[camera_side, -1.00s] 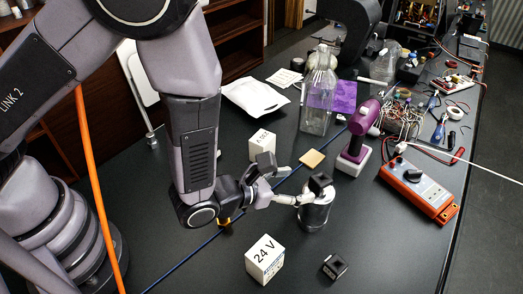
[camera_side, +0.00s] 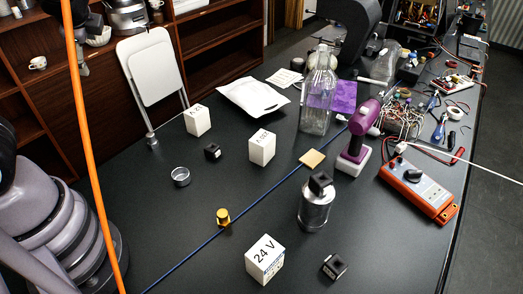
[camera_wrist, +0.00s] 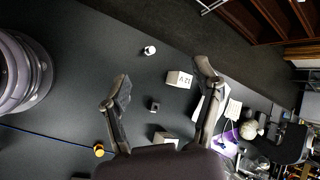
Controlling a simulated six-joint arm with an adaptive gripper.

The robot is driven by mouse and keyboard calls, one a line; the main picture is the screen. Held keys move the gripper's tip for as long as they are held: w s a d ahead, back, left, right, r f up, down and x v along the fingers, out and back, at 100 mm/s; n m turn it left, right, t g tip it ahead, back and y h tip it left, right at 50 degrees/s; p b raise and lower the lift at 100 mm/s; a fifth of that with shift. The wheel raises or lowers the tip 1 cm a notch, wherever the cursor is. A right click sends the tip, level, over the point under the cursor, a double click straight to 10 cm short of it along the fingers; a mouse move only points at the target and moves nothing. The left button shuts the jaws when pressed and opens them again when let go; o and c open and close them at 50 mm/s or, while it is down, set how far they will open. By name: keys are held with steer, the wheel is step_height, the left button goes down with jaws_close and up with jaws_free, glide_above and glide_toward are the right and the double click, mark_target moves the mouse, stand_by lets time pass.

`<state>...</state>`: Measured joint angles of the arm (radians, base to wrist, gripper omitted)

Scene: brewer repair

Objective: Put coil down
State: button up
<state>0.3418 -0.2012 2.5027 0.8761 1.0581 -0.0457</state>
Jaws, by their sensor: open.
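Three black coil blocks show in the side view. One coil (camera_side: 320,181) sits on top of the silver cylinder (camera_side: 314,212). A second coil (camera_side: 334,267) lies on the table right of the "24 V" box (camera_side: 265,260). A third coil (camera_side: 212,152) stands on the table between two white boxes; it also shows in the wrist view (camera_wrist: 153,105). My gripper (camera_wrist: 163,74) is open in the wrist view, fingers wide apart and nothing held between them. It looks down on the table from well above, with the third coil seen between the fingers.
White boxes (camera_side: 197,121) and (camera_side: 262,149) flank the third coil.

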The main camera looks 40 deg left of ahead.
steer(key=s+d+r+n+t+h, duration=0.2)
steer(key=s+d+r+n+h, duration=0.2)
steer(key=s+d+n+h, duration=0.2)
steer(key=n+h, duration=0.2)
steer(key=n, duration=0.1)
steer(key=shift+s+r+n+t, duration=0.2)
steer(key=shift+s+n+t, duration=0.1)
steer(key=shift+s+t, duration=0.1)
